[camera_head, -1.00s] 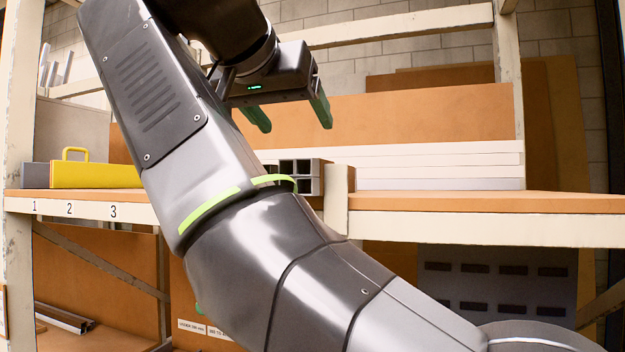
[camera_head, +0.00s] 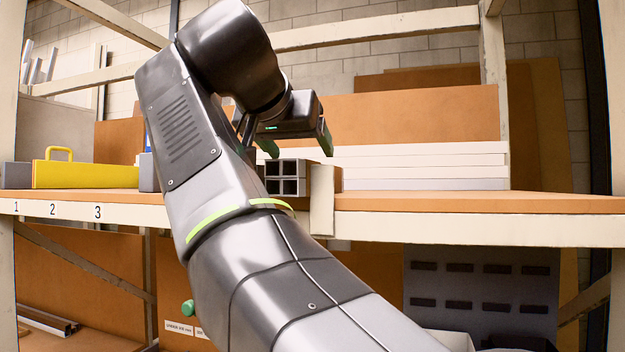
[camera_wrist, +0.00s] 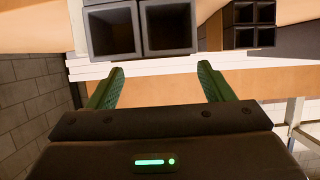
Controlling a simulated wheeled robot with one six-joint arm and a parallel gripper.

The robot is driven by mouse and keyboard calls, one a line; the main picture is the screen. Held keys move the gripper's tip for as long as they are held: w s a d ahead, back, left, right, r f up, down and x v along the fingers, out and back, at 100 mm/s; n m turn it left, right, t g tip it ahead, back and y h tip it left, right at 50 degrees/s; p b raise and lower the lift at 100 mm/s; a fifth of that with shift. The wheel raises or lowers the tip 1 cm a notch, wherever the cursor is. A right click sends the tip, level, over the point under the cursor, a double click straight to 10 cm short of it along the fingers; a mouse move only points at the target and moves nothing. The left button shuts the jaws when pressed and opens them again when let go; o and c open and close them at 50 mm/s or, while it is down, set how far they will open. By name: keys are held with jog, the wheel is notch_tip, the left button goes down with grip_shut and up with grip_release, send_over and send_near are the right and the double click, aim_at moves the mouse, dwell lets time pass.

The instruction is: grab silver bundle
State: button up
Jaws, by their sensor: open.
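The silver bundle (camera_head: 289,178) is a block of square metal tubes with open ends facing me. It lies on the shelf beside a pale post, partly behind my arm in the head view. In the wrist view, large grey tube ends (camera_wrist: 140,29) fill the top, cut off by the frame edge. My gripper (camera_head: 298,146) is open and empty, with green fingers pointing down just above the bundle in the head view. In the wrist view the fingertips (camera_wrist: 162,68) are spread just below the tube ends; I cannot tell whether they touch.
A second, darker tube bundle (camera_wrist: 248,25) shows in the wrist view at the upper right. White bars (camera_head: 430,165) and an orange board (camera_head: 420,118) stand behind. A yellow case (camera_head: 85,174) is at left. The shelf (camera_head: 470,201) is clear at right front.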

jog(key=p+x, duration=0.1)
jog(key=x, duration=0.3)
jog(key=shift+d+r, duration=0.1)
jog(key=shift+d, duration=0.15)
jog(key=shift+w+d+f, duration=0.15)
jog(key=shift+w+f, duration=0.1)
jog(key=shift+w, duration=0.25)
jog(key=shift+r, duration=0.1)
jog(key=c, duration=1.4)
